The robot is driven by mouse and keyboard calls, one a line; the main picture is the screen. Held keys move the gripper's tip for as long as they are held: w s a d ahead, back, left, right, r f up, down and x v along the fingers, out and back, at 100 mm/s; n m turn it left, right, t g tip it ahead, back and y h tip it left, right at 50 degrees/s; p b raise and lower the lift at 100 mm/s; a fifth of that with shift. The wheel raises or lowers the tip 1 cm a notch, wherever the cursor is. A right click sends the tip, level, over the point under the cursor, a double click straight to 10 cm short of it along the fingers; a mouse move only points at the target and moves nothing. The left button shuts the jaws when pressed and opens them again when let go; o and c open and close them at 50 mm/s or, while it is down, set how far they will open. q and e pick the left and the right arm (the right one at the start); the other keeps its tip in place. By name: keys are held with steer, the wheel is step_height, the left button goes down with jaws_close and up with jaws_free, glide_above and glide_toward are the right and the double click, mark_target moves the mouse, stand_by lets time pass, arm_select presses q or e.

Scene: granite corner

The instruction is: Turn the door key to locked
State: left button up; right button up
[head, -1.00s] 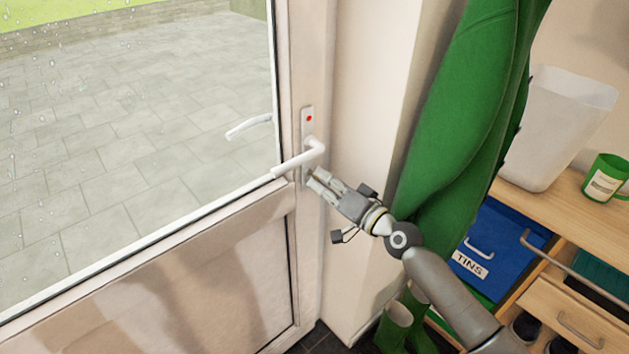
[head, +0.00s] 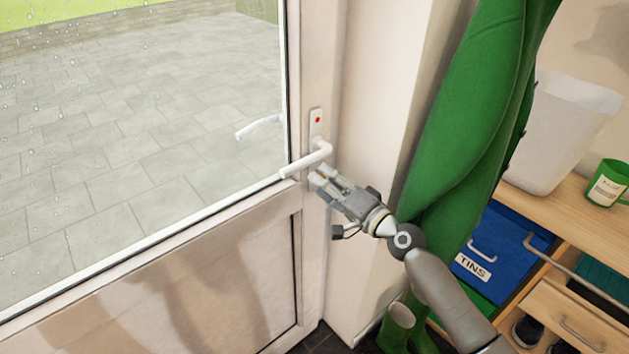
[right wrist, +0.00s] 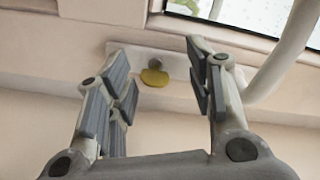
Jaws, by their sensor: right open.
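The white door (head: 240,255) has a white lever handle (head: 305,162) on a narrow plate, with a red mark (head: 318,119) above the lever. The yellow key (right wrist: 155,77) sits in the lock on the plate, its flat bow facing my right wrist camera. In the head view the key is hidden by my right gripper (head: 321,174), which is just below the lever. In the right wrist view the gripper (right wrist: 161,80) is open, one finger on each side of the key with gaps between. I cannot tell how deep the fingers reach. My left gripper is not in view.
The lever (right wrist: 285,50) passes close by the right finger in the wrist view. A wooden unit (head: 560,165) with a white bin (head: 560,130), a green mug (head: 607,184) and a blue box (head: 500,245) stands at right.

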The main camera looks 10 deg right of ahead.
steer(key=shift+d+r, duration=0.1)
steer(key=v, duration=1.1)
steer(key=shift+s+a+r, duration=0.25)
steer(key=shift+s+a, duration=0.05)
steer(key=shift+s, duration=0.1)
